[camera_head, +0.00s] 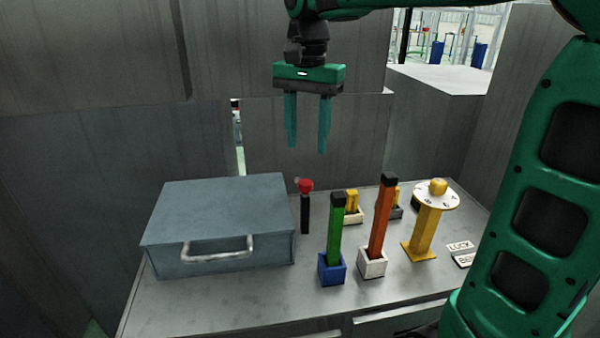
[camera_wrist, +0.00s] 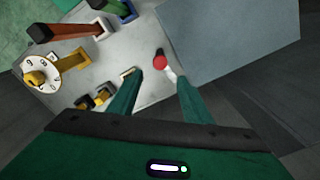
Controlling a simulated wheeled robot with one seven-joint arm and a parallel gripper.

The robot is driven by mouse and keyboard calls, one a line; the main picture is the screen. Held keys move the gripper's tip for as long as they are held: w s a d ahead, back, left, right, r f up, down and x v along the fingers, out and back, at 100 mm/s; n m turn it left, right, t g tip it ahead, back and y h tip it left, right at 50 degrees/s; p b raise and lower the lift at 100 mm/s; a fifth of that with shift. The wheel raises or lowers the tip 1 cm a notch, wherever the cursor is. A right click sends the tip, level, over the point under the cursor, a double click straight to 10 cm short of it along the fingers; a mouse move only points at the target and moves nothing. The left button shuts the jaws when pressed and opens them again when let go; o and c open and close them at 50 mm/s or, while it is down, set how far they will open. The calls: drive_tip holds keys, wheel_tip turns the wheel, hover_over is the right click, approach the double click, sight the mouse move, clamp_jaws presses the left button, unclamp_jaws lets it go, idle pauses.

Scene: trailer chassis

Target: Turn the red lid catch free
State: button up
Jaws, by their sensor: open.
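A red lid catch (camera_head: 305,186) sits on a dark post beside the right side of a closed grey-blue box (camera_head: 215,218) with a metal handle on its front. In the wrist view the red catch (camera_wrist: 160,62) lies beyond and between my fingertips, next to the box (camera_wrist: 235,40). My gripper (camera_head: 308,148) is open and empty, with its fingers pointing down. It hangs well above the table, above the catch in the head view, and is apart from it. The catch's joint with the box is too small to make out.
Right of the catch on the table (camera_head: 230,305) stand a green bar in a blue block (camera_head: 332,270), an orange bar in a white block (camera_head: 372,263), small yellow blocks and a yellow dial stand (camera_head: 427,225). Grey walls rise behind. The air around my gripper is clear.

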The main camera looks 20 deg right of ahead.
sight(305, 181)
wheel_tip(305, 181, down, 10)
drive_tip(key=shift+a+r, duration=0.15)
drive_tip(key=shift+r, duration=0.05)
drive_tip(key=shift+c, duration=0.7)
clamp_jaws()
